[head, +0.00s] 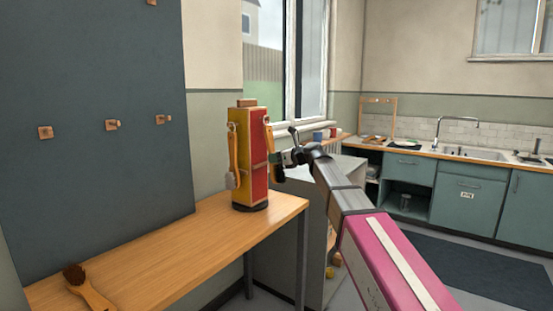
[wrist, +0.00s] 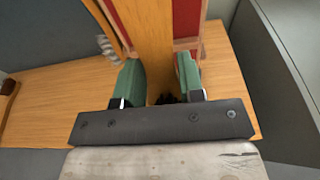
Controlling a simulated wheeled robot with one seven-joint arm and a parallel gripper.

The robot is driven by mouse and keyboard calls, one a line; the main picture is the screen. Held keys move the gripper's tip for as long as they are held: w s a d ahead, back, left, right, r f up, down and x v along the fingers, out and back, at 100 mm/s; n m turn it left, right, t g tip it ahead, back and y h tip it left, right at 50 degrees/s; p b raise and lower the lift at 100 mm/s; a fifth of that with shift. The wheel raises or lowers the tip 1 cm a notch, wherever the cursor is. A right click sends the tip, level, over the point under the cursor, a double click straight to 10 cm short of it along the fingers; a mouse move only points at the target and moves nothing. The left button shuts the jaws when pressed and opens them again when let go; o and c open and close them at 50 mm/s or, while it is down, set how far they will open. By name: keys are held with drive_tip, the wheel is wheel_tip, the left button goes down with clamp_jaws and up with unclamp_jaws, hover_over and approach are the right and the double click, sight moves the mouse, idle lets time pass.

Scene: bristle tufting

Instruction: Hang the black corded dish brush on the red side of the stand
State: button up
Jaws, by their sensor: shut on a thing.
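The stand (head: 247,170) is upright on the wooden table, with a yellow side facing left and a red side (head: 258,180) facing right. My gripper (head: 287,158) is at the red side, shut on the wooden handle of the black-bristled dish brush (head: 268,138). In the wrist view the handle (wrist: 168,45) lies between the green fingers (wrist: 160,75), with dark bristles (wrist: 166,98) just visible below. The handle's top is close to the upper red side; I cannot tell whether its cord is over a peg. A pale-bristled brush (head: 233,160) hangs on the yellow side.
A brush with dark brown bristles (head: 92,290) lies at the table's (head: 150,262) near left. A dark pegboard (head: 90,130) with wooden pegs stands behind. A grey cabinet (head: 320,195) is right of the stand. The table's middle is clear.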

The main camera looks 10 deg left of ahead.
drive_tip(key=o, duration=1)
drive_tip(key=shift+d, duration=0.15)
drive_tip(key=shift+v, duration=3.35)
